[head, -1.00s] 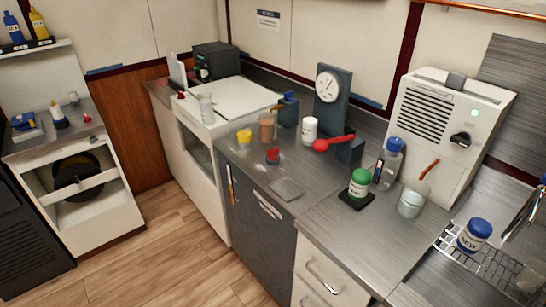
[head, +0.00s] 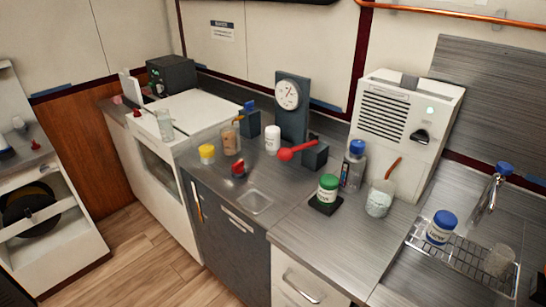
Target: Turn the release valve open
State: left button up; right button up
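A red lever with a round knob end (head: 297,151) is fixed to a dark block (head: 315,155) on the steel counter. It points left and slightly down toward the knob. The block stands in front of a dark upright panel with a white round gauge (head: 288,94). A smaller red-topped item (head: 238,170) stands on the counter further left. No label shows which of these is the release valve. Neither of my grippers is in view.
A white bottle (head: 272,140), a green-lidded jar (head: 327,189), a blue-capped bottle (head: 354,165) and a beaker (head: 380,198) stand near the lever. A white vented unit (head: 400,128) is to the right.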

aim_at(237, 167)
jog(key=i+j+z, duration=0.15)
jog(key=j+z, duration=0.15)
jog(key=i+j+z, duration=0.1)
jog(key=j+z, duration=0.2)
jog(key=j, duration=0.25)
jog(key=i+j+z, duration=0.15)
jog(key=j, duration=0.75)
jog(key=i+j+z, duration=0.15)
jog(key=j, duration=0.8)
jog(key=k+l, duration=0.05)
